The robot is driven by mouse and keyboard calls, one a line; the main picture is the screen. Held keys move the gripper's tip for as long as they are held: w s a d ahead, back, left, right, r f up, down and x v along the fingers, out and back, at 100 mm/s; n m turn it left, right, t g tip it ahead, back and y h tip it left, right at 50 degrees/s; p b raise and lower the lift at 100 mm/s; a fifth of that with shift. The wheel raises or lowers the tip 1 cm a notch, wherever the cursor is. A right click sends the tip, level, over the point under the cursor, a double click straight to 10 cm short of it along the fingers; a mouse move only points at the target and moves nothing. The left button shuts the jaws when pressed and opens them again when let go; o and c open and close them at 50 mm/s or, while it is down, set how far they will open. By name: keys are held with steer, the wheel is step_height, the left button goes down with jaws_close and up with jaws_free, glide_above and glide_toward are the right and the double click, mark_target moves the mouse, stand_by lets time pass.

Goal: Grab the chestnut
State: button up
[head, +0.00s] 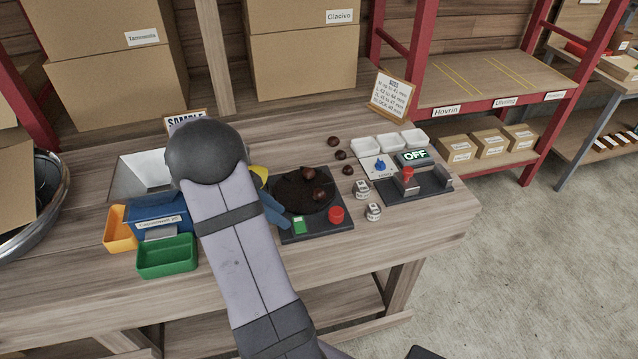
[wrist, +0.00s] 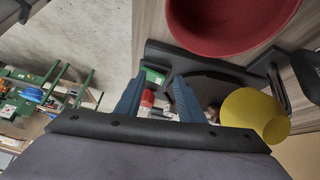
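Two brown chestnuts lie on the dark round plate (head: 290,203) of a black device on the bench: one farther back (head: 308,175) and one nearer the middle (head: 319,194). Three more chestnuts (head: 341,155) lie on the bench to the right of it. My gripper (head: 273,210) is at the left edge of the device, mostly hidden by my arm. In the wrist view its two blue fingers (wrist: 158,98) stand apart with nothing held between them. A brown chestnut (wrist: 213,112) shows partly, right of the right finger, beside a yellow rounded object (wrist: 253,112).
The device has a green button (head: 299,225) and a red button (head: 336,214). Green (head: 167,258) and blue (head: 160,219) bins stand left. A red bowl (wrist: 225,22) shows in the wrist view.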

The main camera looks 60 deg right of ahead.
steer(key=n+h, duration=0.1)
steer(key=h, duration=0.1)
glide_toward(315, 193)
steer(key=shift+s+d+f+t, duration=0.2)
steer(key=shift+s+d+t, duration=0.2)
steer(key=shift+s, duration=0.15)
steer(key=shift+p+x, duration=0.65)
steer(key=shift+x, duration=0.4)
steer(key=shift+s+d+f+p, duration=0.1)
steer(key=shift+s+f+p, duration=0.15)
steer(key=shift+p, duration=0.3)
steer(key=shift+w+p+x, duration=0.1)
steer(key=shift+p+x, duration=0.45)
steer(key=shift+x, duration=0.55)
steer(key=shift+w+p+x, duration=0.15)
steer(key=shift+p+x, duration=0.4)
steer(key=shift+x, duration=0.55)
steer(key=shift+f, duration=0.1)
steer(key=c, duration=0.7)
